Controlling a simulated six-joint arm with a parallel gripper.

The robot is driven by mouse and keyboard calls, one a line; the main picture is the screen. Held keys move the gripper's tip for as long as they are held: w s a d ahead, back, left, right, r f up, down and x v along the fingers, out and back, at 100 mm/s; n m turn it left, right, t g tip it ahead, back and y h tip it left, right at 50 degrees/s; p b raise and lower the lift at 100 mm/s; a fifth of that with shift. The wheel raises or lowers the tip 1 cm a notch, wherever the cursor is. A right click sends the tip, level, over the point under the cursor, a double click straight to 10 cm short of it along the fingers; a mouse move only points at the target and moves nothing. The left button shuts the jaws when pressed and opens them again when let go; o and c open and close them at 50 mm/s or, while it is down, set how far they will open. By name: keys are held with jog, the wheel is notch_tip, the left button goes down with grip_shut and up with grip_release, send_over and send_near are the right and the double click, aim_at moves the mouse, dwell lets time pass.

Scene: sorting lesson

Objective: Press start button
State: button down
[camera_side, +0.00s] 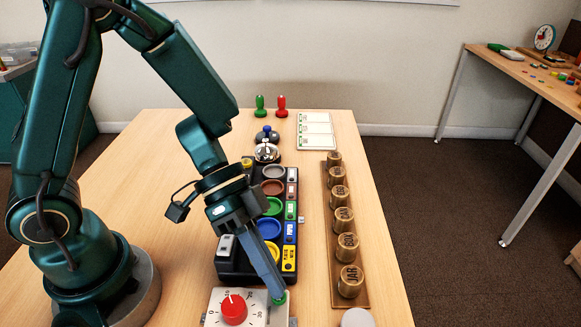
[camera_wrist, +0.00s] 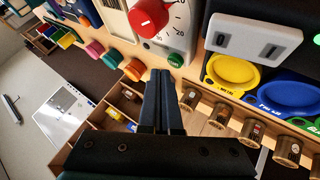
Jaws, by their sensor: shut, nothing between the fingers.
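A white timer box (camera_side: 258,296) with a red dial (camera_side: 233,309) stands at the near edge of the table in the side view. A green button (camera_side: 280,299) is on its right part. The red dial (camera_wrist: 149,17) and the green button (camera_wrist: 176,60) also show at the top of the wrist view. My gripper (camera_side: 278,288) is shut and empty, pointing down with its tips at the green button and partly covering it. In the wrist view, the tips of my gripper (camera_wrist: 161,74) are just beside the button. I cannot tell whether they touch it.
Behind the timer is a black tray (camera_side: 232,268) with several coloured dishes. A wooden rack (camera_side: 333,265) of labelled jars stands to the right. A bell (camera_side: 267,152), cards (camera_side: 316,130), a green figure (camera_side: 260,106) and a red figure (camera_side: 282,106) are farther back.

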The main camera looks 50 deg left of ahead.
jog(key=shift+f, duration=0.35)
jog(key=shift+f, duration=0.45)
dwell(0.6)
jog(key=shift+r, duration=0.9)
jog(key=shift+r, duration=2.5)
